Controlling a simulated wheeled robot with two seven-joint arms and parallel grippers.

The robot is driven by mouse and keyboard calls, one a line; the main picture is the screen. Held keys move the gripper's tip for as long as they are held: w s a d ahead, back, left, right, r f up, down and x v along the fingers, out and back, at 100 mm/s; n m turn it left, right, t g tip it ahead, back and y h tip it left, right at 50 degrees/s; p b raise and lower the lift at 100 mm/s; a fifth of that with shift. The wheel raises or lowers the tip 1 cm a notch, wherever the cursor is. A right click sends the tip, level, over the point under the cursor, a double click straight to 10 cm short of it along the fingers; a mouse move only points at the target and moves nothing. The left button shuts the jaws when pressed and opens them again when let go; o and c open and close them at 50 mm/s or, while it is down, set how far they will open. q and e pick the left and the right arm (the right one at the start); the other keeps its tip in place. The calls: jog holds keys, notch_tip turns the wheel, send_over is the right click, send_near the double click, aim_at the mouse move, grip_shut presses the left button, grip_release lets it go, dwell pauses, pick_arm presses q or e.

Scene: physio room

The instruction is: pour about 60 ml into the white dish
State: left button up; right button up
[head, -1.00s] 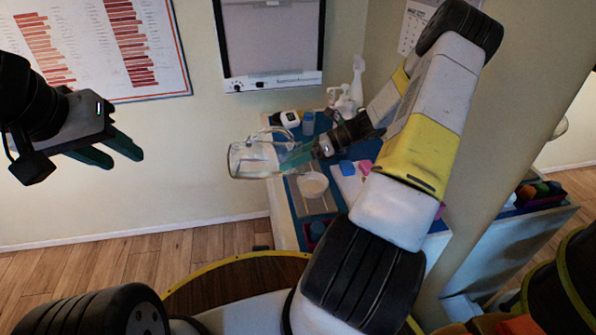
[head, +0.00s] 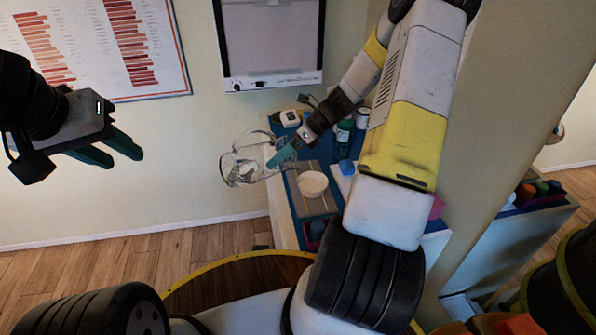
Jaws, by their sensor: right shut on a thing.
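The white dish (head: 312,184) stands upright on a grey-brown board on the table. A clear glass jug (head: 241,168) is in the air to the left of the dish, above the table's left edge. My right gripper (head: 278,157) is shut on the jug at its right side. The jug is tilted, and I cannot make out how much liquid is in it. No stream into the dish shows. My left gripper (head: 124,158) is empty, its two teal fingers apart, in front of the wall far to the left.
A green-labelled bottle (head: 343,136), a blue block (head: 346,167) and a small white device (head: 289,118) stand near my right arm. A wall light box (head: 270,40) hangs behind. Open floor lies left of the table.

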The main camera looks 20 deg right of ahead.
aim_at(277, 141)
jog(key=shift+a+r+h, duration=0.1)
jog(key=shift+r+h, duration=0.2)
jog(key=shift+r, duration=0.05)
dwell(1.7)
